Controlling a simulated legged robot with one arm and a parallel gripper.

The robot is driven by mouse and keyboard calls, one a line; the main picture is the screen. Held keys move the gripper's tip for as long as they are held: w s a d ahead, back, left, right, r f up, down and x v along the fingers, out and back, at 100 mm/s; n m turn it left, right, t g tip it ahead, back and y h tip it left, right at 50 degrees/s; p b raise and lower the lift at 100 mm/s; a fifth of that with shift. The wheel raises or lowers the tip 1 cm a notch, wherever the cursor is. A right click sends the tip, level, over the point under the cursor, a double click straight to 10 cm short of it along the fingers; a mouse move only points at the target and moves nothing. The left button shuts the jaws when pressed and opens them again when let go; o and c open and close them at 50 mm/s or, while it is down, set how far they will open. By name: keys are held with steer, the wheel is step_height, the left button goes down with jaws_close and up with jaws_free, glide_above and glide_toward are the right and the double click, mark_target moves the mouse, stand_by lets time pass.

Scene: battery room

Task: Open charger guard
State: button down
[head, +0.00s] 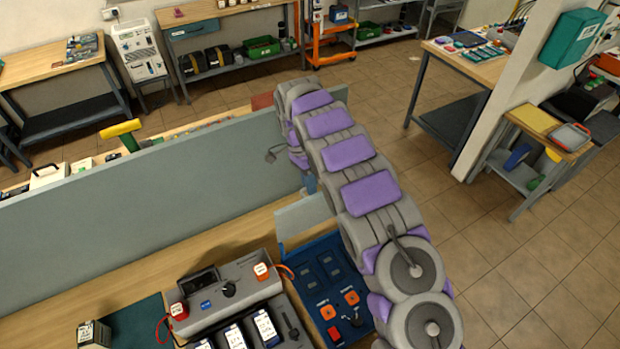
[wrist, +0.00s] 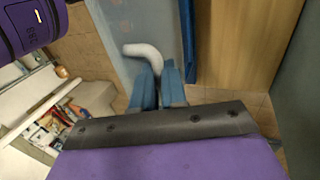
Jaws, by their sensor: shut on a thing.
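The charger guard (head: 303,217) is a pale blue-grey flat panel at the far edge of a dark blue charger panel (head: 312,275) with orange sockets. It seems raised off that panel; its exact angle is hard to tell. In the wrist view the pale guard (wrist: 120,30) carries a white curved handle (wrist: 143,50). My gripper (wrist: 158,88) has its two blue fingers closed around the lower end of this handle. In the head view my gripper (head: 310,184) shows only as a bit of blue beside the guard's top; my arm hides the rest.
A long grey partition (head: 150,185) stands just behind the wooden bench (head: 130,275). A grey charger unit (head: 228,296) with red and orange plugs sits left of the blue panel. Open tiled floor (head: 500,250) lies to the right.

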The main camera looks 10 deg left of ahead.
steer(key=shift+w+a+f+g+h+p, duration=0.15)
steer(key=shift+w+a+g+p, duration=0.2)
steer(key=shift+p, duration=0.7)
steer(key=shift+w+a+r+g+h+p, duration=0.15)
steer(key=shift+w+p, duration=0.25)
steer(key=shift+p, duration=0.65)
steer(key=shift+w+f, duration=0.1)
steer(key=c, duration=1.2)
jaws_free()
steer(key=shift+d, duration=0.15)
steer(key=shift+o, duration=0.2)
steer(key=s+d+r+b, duration=0.1)
steer(key=s+d+r, duration=0.1)
steer(key=s, duration=0.5)
steer(key=s+d+r+b, duration=0.1)
steer(key=s+d+r, duration=0.1)
steer(key=s, duration=0.6)
steer(key=shift+d+r, duration=0.4)
steer(key=shift+d, duration=0.4)
